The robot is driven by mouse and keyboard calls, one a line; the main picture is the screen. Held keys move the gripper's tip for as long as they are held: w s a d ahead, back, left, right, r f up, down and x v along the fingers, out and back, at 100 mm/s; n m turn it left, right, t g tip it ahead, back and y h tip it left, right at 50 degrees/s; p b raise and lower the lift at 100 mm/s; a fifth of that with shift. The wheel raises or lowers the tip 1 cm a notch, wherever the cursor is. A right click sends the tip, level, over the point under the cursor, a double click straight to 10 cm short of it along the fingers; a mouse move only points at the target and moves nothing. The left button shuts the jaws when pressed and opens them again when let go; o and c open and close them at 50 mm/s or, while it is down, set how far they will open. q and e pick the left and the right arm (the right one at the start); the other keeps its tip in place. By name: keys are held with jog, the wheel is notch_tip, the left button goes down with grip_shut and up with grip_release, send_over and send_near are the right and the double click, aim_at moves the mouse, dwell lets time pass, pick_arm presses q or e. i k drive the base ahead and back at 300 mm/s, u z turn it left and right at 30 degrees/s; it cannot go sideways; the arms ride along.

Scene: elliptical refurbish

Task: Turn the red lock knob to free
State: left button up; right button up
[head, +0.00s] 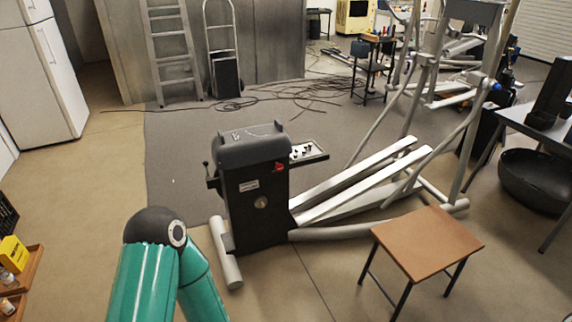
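The red lock knob (279,167) is small and sits high on the side of the elliptical's dark grey housing (258,200), near its right edge. Which way the knob is turned is too small to tell. A round metal disc and a small pale label are on the same housing face. My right gripper is not in view.
A brown-topped stool (428,242) stands at the front right. A tray of small parts (307,152) is beside the housing. Loose black cables (270,98) lie on the floor behind. A ladder (172,50) leans at the back. Floor left of the elliptical is clear.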

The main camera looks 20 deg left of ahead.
aim_at(279, 167)
jog(key=i, duration=1)
jog(key=u, duration=0.75)
jog(key=i, duration=0.65)
jog(key=u, duration=0.45)
jog(key=k, duration=0.85)
jog(key=u, duration=0.2)
jog(key=i, duration=0.85)
jog(key=z, duration=0.1)
